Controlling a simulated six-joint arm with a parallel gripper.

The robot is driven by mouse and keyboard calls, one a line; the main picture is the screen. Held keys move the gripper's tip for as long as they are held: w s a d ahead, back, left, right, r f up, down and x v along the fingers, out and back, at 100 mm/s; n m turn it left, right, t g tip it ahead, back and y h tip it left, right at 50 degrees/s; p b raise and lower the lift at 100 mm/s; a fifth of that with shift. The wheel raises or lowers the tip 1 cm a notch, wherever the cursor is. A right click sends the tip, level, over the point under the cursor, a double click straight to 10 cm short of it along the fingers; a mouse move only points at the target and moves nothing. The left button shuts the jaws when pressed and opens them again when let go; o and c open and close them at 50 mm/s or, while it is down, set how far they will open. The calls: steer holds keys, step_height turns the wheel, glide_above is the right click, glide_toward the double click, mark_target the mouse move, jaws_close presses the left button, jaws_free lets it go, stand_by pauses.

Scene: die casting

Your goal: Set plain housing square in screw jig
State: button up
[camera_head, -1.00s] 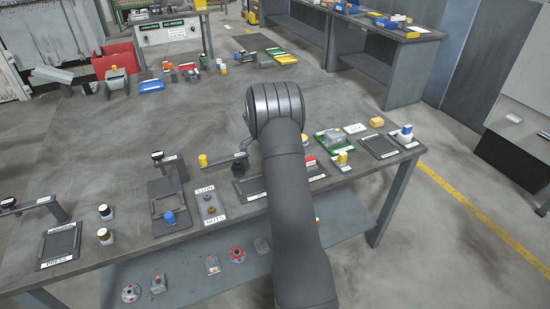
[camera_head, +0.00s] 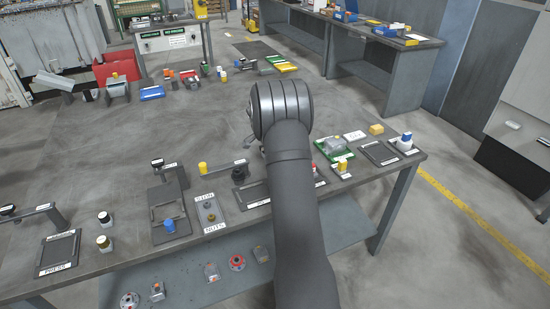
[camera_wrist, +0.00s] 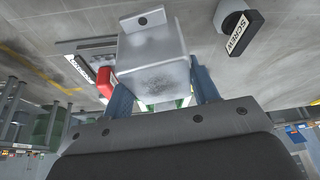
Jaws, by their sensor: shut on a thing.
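In the wrist view my gripper (camera_wrist: 163,88) is shut on a plain grey housing (camera_wrist: 155,52), a box with a flange and a hole at its far edge. The housing is held between the two blue fingers and looks tilted in this view. A round dark piece (camera_wrist: 229,14) with a SCREW label (camera_wrist: 241,33) is at upper right, apart from the housing. In the head view my own arm hides the gripper and housing. A dark frame (camera_head: 255,196) on the bench is partly hidden behind my arm; I cannot tell whether it is the screw jig.
A yellow-topped post (camera_head: 203,168) and a dark knob (camera_head: 239,174) stand left of my arm. A green board (camera_head: 333,150) and a dark tray (camera_head: 380,153) are right. A red block (camera_wrist: 106,82) shows beside the left finger.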

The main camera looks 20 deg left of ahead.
steer(key=d+r, duration=0.2)
steer(key=d, duration=0.1)
steer(key=d+r, duration=0.2)
steer(key=d, duration=0.1)
steer(key=s+d+r, duration=0.1)
steer(key=d+r, duration=0.1)
steer(key=d, duration=0.1)
steer(key=shift+d, duration=0.3)
steer(key=shift+s+n, duration=0.2)
steer(key=shift+n, duration=0.2)
steer(key=s+a+f+n+g+y, duration=0.1)
steer(key=s+a+n+g+y, duration=0.2)
steer(key=s+a+n, duration=0.85)
steer(key=s+a+f+n+g+y, duration=0.2)
steer(key=n+g+y, duration=0.15)
steer(key=n, duration=1.75)
steer(key=shift+h, duration=0.45)
steer(key=shift+s+d+f, duration=0.1)
steer(key=shift+d+f, duration=0.05)
steer(key=shift+f, duration=1.4)
steer(key=shift+s+d+f, duration=0.1)
steer(key=shift+f, duration=1.4)
